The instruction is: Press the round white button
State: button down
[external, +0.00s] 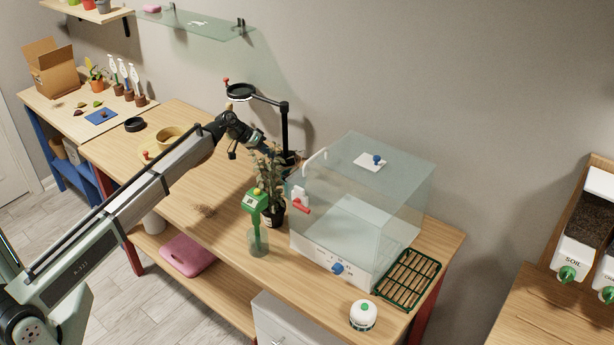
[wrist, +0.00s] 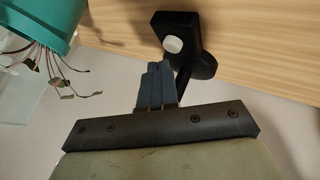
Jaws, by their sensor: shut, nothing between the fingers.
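The round white button (wrist: 172,44) sits on the black base (wrist: 198,62) of the ring lamp in the wrist view. The ring lamp's black post (external: 284,125) rises beside the glass case in the external view; its base and button are hidden there behind my arm and the plant. My gripper (wrist: 157,66) is shut and empty, its blue-grey fingers together just beside the lamp base, a short way from the button in the picture. I cannot tell the height gap. In the external view my gripper (external: 273,152) is partly hidden by the plant.
The glass case (external: 385,165) stands to the right. A teal thing (wrist: 40,18) and thin stems fill the wrist view's upper left.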

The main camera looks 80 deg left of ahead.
jog(key=shift+f, duration=0.15)
dwell(0.4)
jog(key=shift+f, duration=0.3)
jog(key=shift+f, duration=0.25)
dwell(0.6)
jog(key=shift+r, duration=0.7)
jog(key=shift+r, duration=0.1)
jog(key=shift+r, duration=2.9)
jog(key=c, duration=1.8)
grip_release()
